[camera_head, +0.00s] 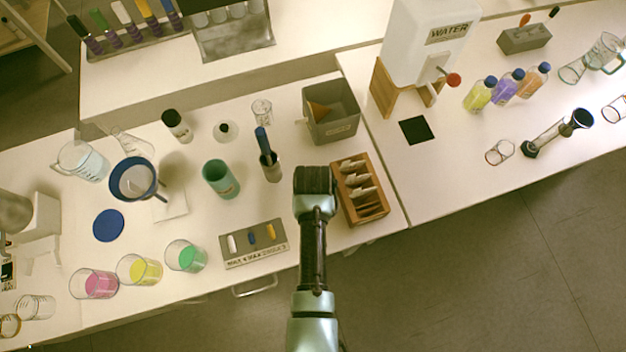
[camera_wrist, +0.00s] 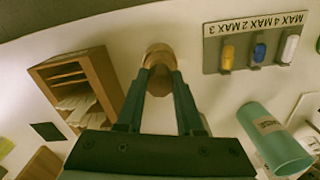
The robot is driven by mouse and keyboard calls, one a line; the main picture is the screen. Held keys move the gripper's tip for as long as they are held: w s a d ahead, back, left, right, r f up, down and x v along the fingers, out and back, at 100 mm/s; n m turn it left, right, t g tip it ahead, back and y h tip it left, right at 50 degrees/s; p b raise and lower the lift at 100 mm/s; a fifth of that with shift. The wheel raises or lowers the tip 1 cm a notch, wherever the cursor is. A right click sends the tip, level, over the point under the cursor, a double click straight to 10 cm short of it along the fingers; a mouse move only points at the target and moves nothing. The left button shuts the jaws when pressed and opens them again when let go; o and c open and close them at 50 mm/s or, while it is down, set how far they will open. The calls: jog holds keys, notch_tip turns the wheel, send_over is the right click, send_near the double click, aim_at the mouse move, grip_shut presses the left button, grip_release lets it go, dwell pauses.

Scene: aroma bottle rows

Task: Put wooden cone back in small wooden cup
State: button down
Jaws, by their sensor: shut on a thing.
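My gripper (camera_wrist: 161,72) is shut on a light-brown wooden piece (camera_wrist: 159,84) in the wrist view, which I take to be the wooden cone. A round wooden shape (camera_wrist: 158,52) shows just beyond the fingertips; it may be the small wooden cup, but I cannot tell whether it is separate or whether the cone is inside it. In the head view my gripper (camera_head: 315,182) is seen from above, between the wooden box and the peg tray. Its fingers and the held piece are hidden there.
A wooden compartment box (camera_head: 378,208) with packets stands close right of my gripper; the tray with coloured pegs (camera_head: 253,243) is at lower left. A green cup (camera_head: 220,178), a holder with a blue-handled tool (camera_head: 271,170) and a grey bin (camera_head: 333,125) stand nearby.

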jog(key=shift+c, duration=2.3)
grip_release()
jog(key=shift+r, duration=0.1)
notch_tip(320, 180, up, 13)
jog(key=shift+b, duration=0.3)
